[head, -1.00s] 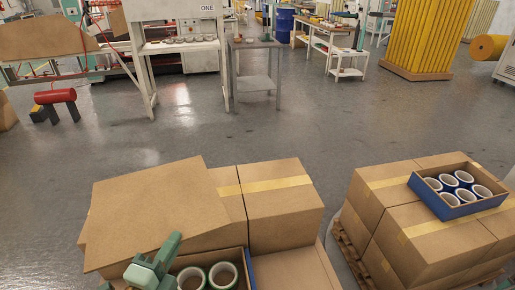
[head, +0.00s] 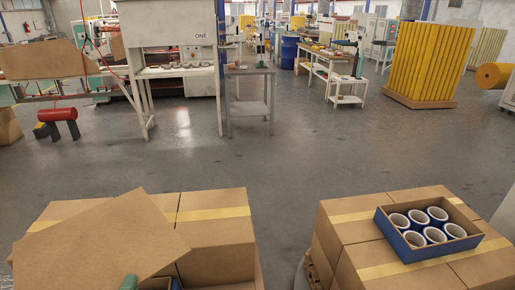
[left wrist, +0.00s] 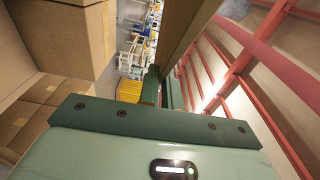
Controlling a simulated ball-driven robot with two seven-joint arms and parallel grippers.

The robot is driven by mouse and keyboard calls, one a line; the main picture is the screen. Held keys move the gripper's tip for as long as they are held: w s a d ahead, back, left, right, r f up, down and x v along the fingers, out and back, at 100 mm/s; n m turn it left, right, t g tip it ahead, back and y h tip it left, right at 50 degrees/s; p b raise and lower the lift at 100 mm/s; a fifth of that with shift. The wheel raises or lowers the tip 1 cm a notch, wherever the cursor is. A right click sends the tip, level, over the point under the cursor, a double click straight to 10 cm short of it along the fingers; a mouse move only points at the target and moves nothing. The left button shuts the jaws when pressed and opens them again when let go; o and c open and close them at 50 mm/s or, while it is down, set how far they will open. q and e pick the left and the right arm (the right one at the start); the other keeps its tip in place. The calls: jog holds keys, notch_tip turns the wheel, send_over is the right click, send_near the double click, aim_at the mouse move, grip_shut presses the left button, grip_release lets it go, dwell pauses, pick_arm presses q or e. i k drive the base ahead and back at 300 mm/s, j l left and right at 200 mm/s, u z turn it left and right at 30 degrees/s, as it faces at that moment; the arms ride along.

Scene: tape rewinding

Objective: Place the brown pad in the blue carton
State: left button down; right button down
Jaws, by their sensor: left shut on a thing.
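The brown pad (head: 95,245) is a flat cardboard sheet at the lower left of the head view, tilted in front of the left stack of boxes. My left gripper (head: 129,282) shows only as a green tip at its lower edge. In the left wrist view the fingers (left wrist: 164,88) are shut on the pad (left wrist: 186,32), which is seen nearly edge-on. The blue carton (head: 432,251) stands on the right stack of boxes, open on top, with several white-rimmed blue tape rolls (head: 422,236) inside. The pad is well left of it. My right gripper is not in view.
Brown boxes (head: 215,230) stand behind the pad. Another carton with a roll (head: 157,284) is mostly cut off at the bottom edge. Brown boxes (head: 345,238) support the blue carton. A gap with bare floor (head: 285,215) separates the stacks. Work tables (head: 250,90) stand farther back.

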aim_at(432, 231)
jog(key=l, duration=1.05)
jog(key=l+z, duration=0.1)
jog(key=l, duration=0.95)
jog(key=i+l, duration=0.1)
jog(key=l, duration=0.9)
jog(key=l+z, duration=0.1)
jog(key=l, duration=0.95)
